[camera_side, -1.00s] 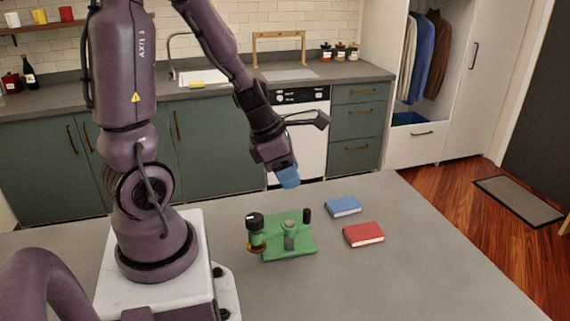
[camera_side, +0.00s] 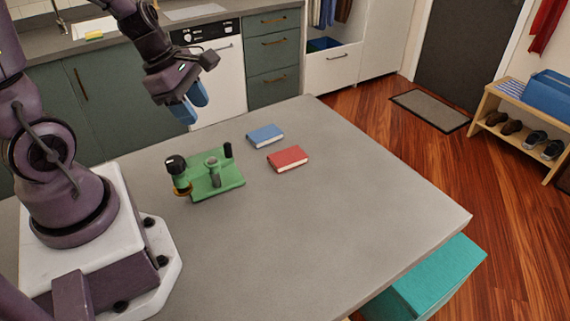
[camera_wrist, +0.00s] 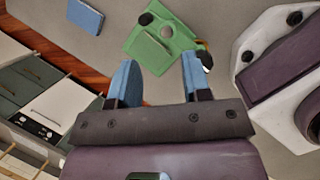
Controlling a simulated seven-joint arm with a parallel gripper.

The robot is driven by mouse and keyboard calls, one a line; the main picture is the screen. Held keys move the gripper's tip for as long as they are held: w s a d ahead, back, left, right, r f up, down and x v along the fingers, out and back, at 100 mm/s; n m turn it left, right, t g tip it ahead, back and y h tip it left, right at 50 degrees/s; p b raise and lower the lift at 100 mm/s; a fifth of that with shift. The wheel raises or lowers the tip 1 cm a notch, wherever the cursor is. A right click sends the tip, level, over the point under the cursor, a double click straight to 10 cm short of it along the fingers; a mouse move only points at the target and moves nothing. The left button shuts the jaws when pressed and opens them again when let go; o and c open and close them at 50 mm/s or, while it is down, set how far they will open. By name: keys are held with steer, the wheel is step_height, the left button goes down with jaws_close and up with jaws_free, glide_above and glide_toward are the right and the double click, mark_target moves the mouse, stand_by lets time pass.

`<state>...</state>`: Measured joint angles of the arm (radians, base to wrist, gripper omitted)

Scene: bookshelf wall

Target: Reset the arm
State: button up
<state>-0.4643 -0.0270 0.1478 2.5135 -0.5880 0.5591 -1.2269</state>
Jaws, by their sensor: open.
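My gripper (camera_side: 191,105) is open and empty, its blue fingers held in the air above the far edge of the table. In the wrist view my gripper (camera_wrist: 158,78) shows two blue fingers spread apart with nothing between them. The green board (camera_side: 226,187) with upright black and grey pieces lies on the table (camera_side: 330,210), nearer the camera than my gripper and apart from it. It also shows beyond the fingertips in the wrist view (camera_wrist: 180,35).
A blue book (camera_side: 265,134) and a red book (camera_side: 288,158) lie flat right of the green board. A teal box (camera_side: 435,280) stands by the table's right edge. Counter cabinets (camera_side: 110,90) stand behind. The table's front right is clear.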

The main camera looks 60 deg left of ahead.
steer(key=s+d+r+m+t+y, duration=0.1)
steer(key=d+r+m, duration=0.4)
steer(key=m, duration=0.8)
steer(key=s+d+r+m+t, duration=0.1)
steer(key=s+d+r+m, duration=0.2)
steer(key=r+m, duration=0.6)
steer(key=d+m, duration=0.2)
steer(key=m, duration=0.2)
steer(key=shift+d+m+y, duration=0.15)
steer(key=shift+m+y, duration=0.15)
steer(key=shift+y, duration=0.1)
